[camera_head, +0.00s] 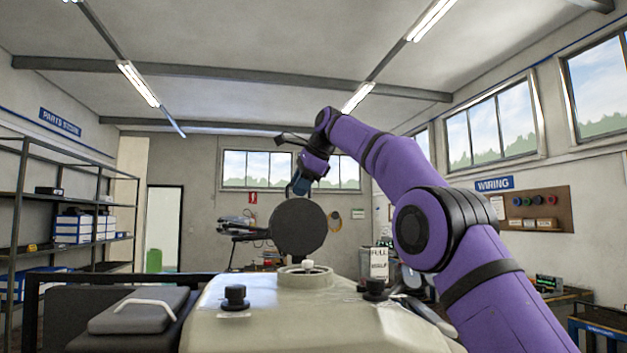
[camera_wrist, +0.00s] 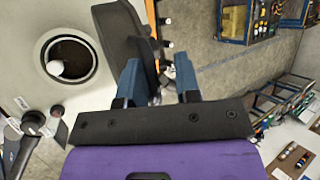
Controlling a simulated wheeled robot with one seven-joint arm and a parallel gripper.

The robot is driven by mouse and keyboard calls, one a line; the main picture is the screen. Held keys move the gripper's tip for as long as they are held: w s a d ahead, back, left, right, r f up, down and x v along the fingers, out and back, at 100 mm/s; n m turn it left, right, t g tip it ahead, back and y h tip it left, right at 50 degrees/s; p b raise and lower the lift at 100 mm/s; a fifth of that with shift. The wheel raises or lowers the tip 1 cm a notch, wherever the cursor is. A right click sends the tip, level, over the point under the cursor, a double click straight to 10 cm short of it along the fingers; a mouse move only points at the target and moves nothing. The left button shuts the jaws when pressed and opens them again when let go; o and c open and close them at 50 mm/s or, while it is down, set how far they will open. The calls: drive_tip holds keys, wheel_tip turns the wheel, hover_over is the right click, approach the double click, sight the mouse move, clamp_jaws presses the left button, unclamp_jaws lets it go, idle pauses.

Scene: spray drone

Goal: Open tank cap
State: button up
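The cream tank (camera_head: 270,310) has an uncovered round opening (camera_head: 305,277) on top, with a small white knob-like piece in it. In the wrist view the opening (camera_wrist: 82,60) is a dark hole at the upper left. The large dark round tank cap (camera_head: 298,228) stands upright above the opening in the head view. In the wrist view the cap (camera_wrist: 118,35) is beside my left finger, with part of its edge between the fingers. My gripper (camera_wrist: 157,64) has its blue fingers apart, with a visible gap towards the right finger. It is at the cap's top in the head view (camera_head: 300,186).
Black knobs (camera_head: 235,297) (camera_head: 375,288) sit on the tank top. A grey lidded case (camera_head: 140,310) is at the left. Shelves (camera_head: 75,220) line the left wall. Open air surrounds the cap.

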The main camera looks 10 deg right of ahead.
drive_tip(key=shift+v, duration=2.65)
drive_tip(key=shift+s+d, duration=0.15)
drive_tip(key=shift+s+d, duration=0.1)
drive_tip(key=s+d, duration=0.7)
drive_tip(key=s, duration=0.1)
drive_tip(key=shift+s, duration=0.35)
drive_tip(key=shift+f, duration=0.15)
